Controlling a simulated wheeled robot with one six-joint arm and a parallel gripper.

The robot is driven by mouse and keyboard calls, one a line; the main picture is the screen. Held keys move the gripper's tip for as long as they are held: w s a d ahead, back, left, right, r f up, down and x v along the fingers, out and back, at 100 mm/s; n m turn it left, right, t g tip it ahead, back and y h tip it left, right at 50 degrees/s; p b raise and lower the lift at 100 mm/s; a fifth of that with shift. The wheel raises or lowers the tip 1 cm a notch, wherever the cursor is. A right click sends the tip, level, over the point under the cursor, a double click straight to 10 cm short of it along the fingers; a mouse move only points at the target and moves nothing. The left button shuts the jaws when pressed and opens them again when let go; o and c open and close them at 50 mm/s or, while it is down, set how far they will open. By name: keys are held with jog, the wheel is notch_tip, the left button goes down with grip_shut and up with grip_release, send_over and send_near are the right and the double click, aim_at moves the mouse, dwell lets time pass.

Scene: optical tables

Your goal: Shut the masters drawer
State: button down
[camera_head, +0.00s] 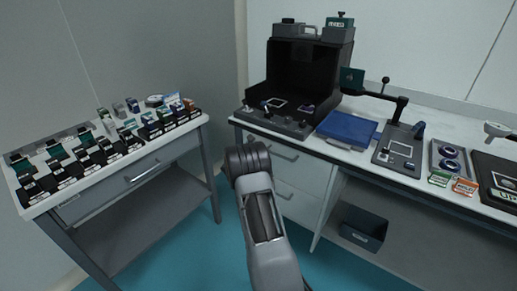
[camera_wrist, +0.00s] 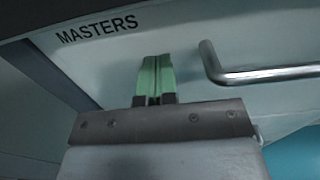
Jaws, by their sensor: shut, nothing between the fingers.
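The masters drawer (camera_wrist: 190,75) shows in the wrist view as a pale front with the label MASTERS (camera_wrist: 97,30) at its upper left and a bent metal handle (camera_wrist: 255,73) at right. My gripper (camera_wrist: 154,62) has its two green fingers together, with nothing between them. Its tips are in front of the drawer face, left of the handle; I cannot tell whether they touch it. In the head view my arm hides the gripper and part of the right bench's upper drawer (camera_head: 306,163), which seems to be this drawer. Any gap behind its front cannot be made out.
A lower drawer (camera_head: 300,205) sits beneath it. The bench top holds a black open box (camera_head: 312,68), a blue case (camera_head: 347,129) and instruments. A grey bin (camera_head: 363,228) stands on the lower shelf. A left table (camera_head: 165,150) carries several small items. Teal floor (camera_head: 230,215) lies between.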

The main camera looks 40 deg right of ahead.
jog(key=p+v, duration=0.1)
jog(key=v, duration=1.3)
